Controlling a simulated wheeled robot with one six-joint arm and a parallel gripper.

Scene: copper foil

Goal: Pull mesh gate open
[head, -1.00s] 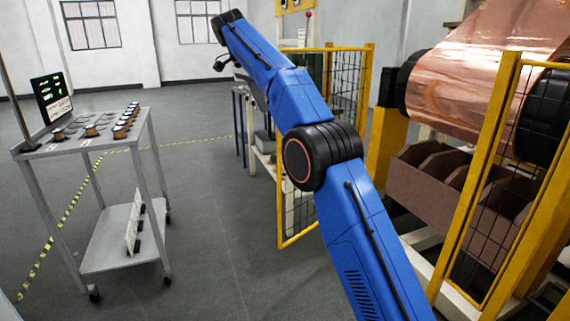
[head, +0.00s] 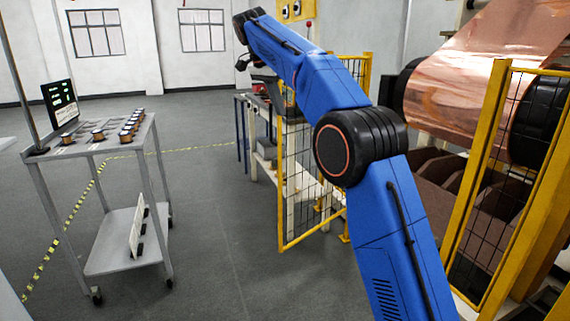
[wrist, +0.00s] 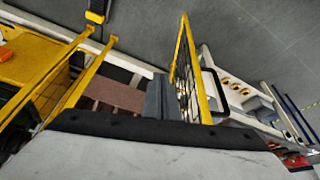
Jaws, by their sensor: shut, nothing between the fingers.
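The mesh gate (head: 300,190) is a yellow-framed panel with black wire mesh. It stands at an angle in the middle of the head view, with a wide gap between it and the mesh panel at right; my blue arm hides part of its top and right side. In the wrist view the gate (wrist: 187,65) shows nearly edge-on, with a black bar handle (wrist: 213,88) on its right side. My gripper (wrist: 163,98) is shut and empty, just left of the gate, on the side away from the handle. I cannot tell whether it touches the mesh. In the head view its fingertips cannot be made out.
A yellow-framed mesh panel (head: 497,190) stands at right before the copper foil roll (head: 485,75). Brown bins (head: 425,190) sit beneath it. A grey trolley (head: 125,259) with spools stands at left. Open floor lies between the trolley and the gate.

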